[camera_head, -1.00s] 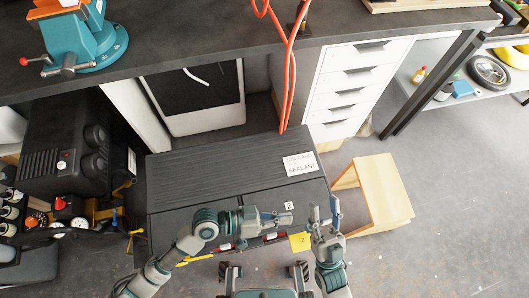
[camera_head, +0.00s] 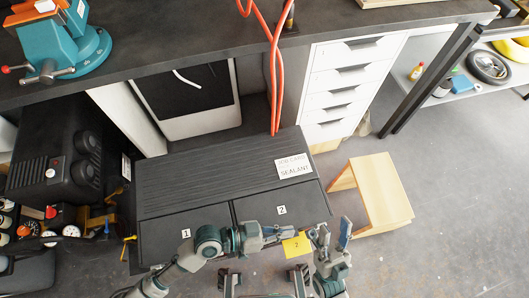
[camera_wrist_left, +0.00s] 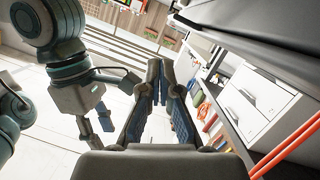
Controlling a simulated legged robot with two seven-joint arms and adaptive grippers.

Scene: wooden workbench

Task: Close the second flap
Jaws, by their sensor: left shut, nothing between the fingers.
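The low dark box (camera_head: 205,175) stands below the bench with two dark flaps along its near side. The first flap (camera_head: 170,226), marked 1, lies level at the left. The second flap (camera_head: 262,207), marked 2, lies about level at the right, its near edge partly hidden by my left arm. My left gripper (camera_head: 289,230) is shut and empty, over the near edge of the second flap; contact cannot be told. It also shows in the left wrist view (camera_wrist_left: 160,85). My right gripper (camera_head: 331,234) is open and empty, just right of the left one.
A yellow tag (camera_head: 296,246) marked 2 shows below my left gripper. A white sealant label (camera_head: 293,166) lies on the box's ribbed top. A wooden stool-like box (camera_head: 385,195) stands at the right. Red cables (camera_head: 275,85) hang behind. Clear floor lies at the right front.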

